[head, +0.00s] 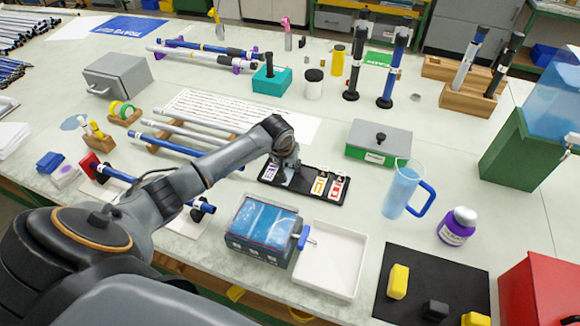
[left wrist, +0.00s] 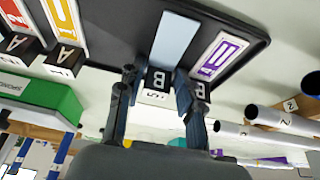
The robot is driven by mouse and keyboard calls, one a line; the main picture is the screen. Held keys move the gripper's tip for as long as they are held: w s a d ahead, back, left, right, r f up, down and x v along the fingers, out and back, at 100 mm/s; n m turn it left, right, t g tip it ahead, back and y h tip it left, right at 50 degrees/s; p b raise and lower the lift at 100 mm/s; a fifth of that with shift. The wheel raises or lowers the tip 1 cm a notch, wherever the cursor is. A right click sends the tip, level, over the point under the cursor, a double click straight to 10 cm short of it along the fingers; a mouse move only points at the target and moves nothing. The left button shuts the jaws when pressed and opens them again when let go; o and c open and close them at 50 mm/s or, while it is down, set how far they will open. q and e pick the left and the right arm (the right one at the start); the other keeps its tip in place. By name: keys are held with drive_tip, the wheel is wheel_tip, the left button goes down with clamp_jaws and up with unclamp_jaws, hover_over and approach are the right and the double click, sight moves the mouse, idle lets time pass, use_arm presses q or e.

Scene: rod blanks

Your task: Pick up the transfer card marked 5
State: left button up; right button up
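A black tray (head: 305,196) holds several upright-labelled cards: a purple one (head: 271,171), a yellow one (head: 318,186) and a red one (head: 337,186). In the left wrist view a pale blue card (left wrist: 174,40) lies between the purple card (left wrist: 219,55) and the yellow card (left wrist: 64,18). At its end is a small block (left wrist: 158,81) with a black face marked B and a white face whose mark is hard to read. My left gripper (left wrist: 156,78) is open, its fingers on either side of this block. In the head view my left gripper (head: 286,176) hides most of that card. My right gripper is not in view.
A blue-topped box (head: 262,224) and a white tray (head: 331,258) stand in front of the black tray. A grey-lidded green box (head: 379,143) and a blue-handled jug (head: 402,188) are to the right. Rods (head: 180,135) lie to the left.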

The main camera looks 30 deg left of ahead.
use_arm(q)
drive_tip(key=c, duration=0.6)
drive_tip(key=shift+r, duration=0.2)
